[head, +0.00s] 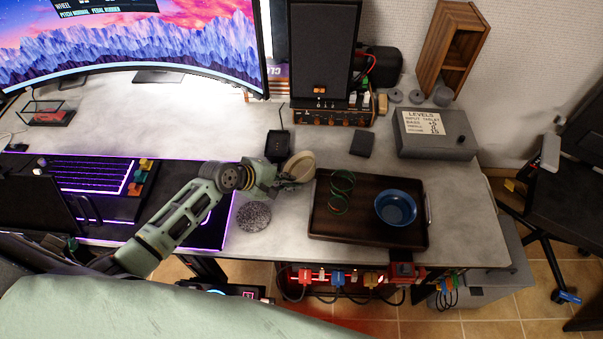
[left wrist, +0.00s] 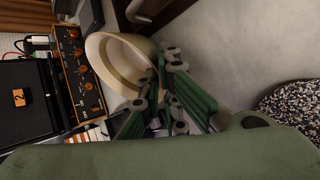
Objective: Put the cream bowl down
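The cream bowl (head: 299,165) is tilted at the tip of my left gripper (head: 286,182), above the desk, just left of the tray's back left corner. In the left wrist view the cream bowl (left wrist: 104,68) is tipped with its opening showing, and the fingers of my left gripper (left wrist: 155,88) close on its near rim. The gap under the bowl is hard to judge. My right gripper is in neither view.
A dark wooden tray (head: 320,222) holds a blue bowl (head: 396,207) and green rings (head: 342,190). A speckled round mat (head: 254,216) lies below my gripper. Behind stand a speaker (head: 322,50) and an amplifier (head: 335,115). A grey box (head: 433,135) stands at the back right.

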